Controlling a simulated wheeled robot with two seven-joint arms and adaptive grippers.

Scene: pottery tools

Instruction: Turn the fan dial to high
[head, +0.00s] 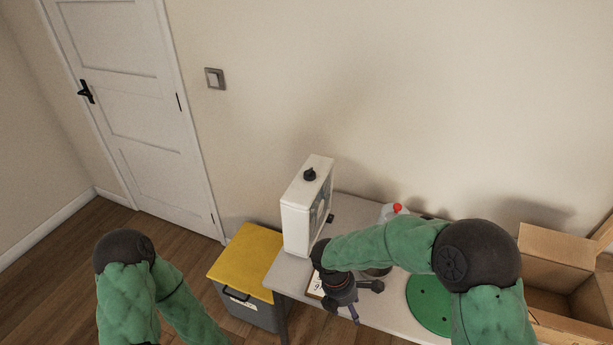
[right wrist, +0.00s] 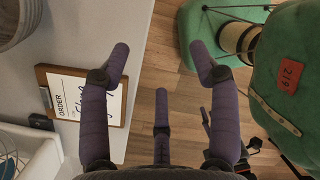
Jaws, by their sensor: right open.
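The fan (head: 296,217) is a white upright box at the back left end of the table, its grille facing right. Its black dial (head: 309,175) sits on top; its setting is too small to read. My right gripper (head: 355,315) is low over the table's front edge, to the right of and in front of the fan, well below the dial. In the right wrist view its purple fingers (right wrist: 160,62) are wide apart with nothing between them. My left arm shows at the lower left of the head view, but its gripper is out of sight.
A clipboard with an order sheet (right wrist: 85,90) lies near my right gripper. A green disc (head: 429,303) and a red-capped container (head: 396,209) are on the table, with an open cardboard box (head: 550,275) at right. A yellow-lidded bin (head: 246,254) stands left of the table.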

